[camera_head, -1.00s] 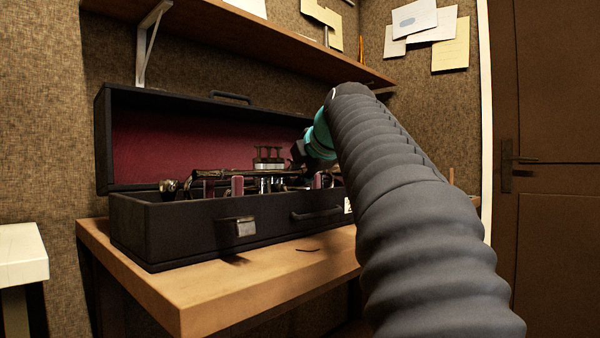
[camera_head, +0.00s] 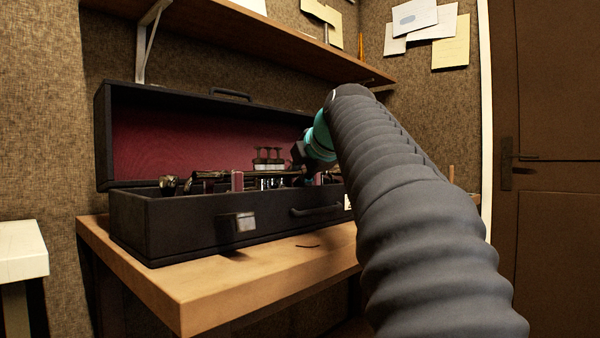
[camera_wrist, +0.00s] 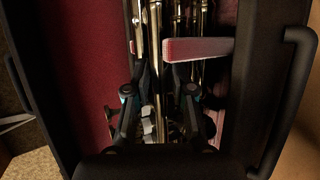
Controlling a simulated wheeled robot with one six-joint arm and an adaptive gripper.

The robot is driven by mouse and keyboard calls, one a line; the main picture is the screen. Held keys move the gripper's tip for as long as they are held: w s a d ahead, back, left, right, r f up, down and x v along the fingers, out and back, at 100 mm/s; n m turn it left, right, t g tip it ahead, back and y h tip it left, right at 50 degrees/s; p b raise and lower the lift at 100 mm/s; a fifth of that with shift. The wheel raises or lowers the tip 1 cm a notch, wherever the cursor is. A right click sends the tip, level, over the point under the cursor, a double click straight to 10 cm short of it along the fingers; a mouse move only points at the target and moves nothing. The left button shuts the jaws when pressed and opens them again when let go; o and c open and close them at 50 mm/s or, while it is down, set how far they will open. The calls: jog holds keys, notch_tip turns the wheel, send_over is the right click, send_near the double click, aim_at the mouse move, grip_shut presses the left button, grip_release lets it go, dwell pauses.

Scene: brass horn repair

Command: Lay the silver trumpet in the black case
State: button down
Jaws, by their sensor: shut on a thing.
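The black case (camera_head: 180,222) stands open on the bench, its dark red lining showing in the raised lid. The silver trumpet (camera_head: 271,162) lies lengthwise within the case's outline, its valves up and its lower parts hidden by the front wall. I cannot tell whether it rests on the supports. Its tubing (camera_wrist: 153,40) runs up the wrist view between my fingers. My gripper (camera_wrist: 160,88) is shut on the trumpet near the valves. In the head view my gripper (camera_head: 302,160) is partly hidden behind my arm.
Red padded blocks (camera_wrist: 200,48) stand inside the case close to the trumpet and my fingers. The case's front wall has a latch and a handle (camera_head: 315,210). A wooden shelf (camera_head: 270,38) hangs above. The bench front (camera_head: 200,290) is mostly clear.

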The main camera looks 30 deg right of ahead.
jog(key=c, duration=1)
grip_release()
jog(key=shift+r, duration=0.1)
jog(key=shift+c, duration=0.2)
jog(key=shift+o, duration=0.7)
jog(key=d+v, duration=0.1)
jog(key=v, duration=1.1)
jog(key=shift+a, duration=0.45)
